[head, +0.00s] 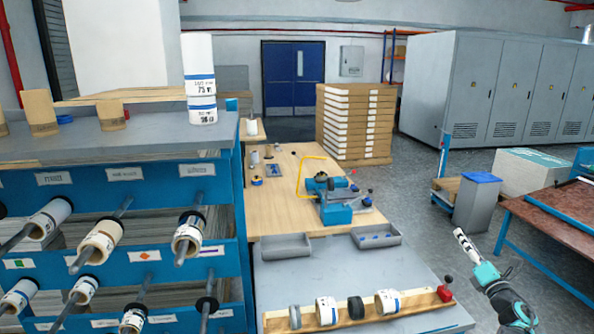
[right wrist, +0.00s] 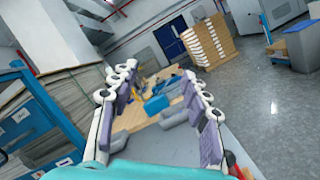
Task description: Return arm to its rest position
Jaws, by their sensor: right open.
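My right arm (head: 503,291) comes in from the lower right in the head view. Its gripper (head: 461,236) points up and to the left, over the grey floor to the right of the grey worktop. In the right wrist view the two fingers of this gripper (right wrist: 160,72) stand wide apart with nothing between them. The worktop and the wooden table show beyond the fingers. My left arm and left gripper are not in view.
A blue rack (head: 243,217) with rolls on rods stands at left. The grey worktop (head: 350,276) carries a wooden holder (head: 413,301) with several rolls and two grey trays. A blue device (head: 335,212) sits behind. A grey bin (head: 478,207) and brown table (head: 553,215) stand right.

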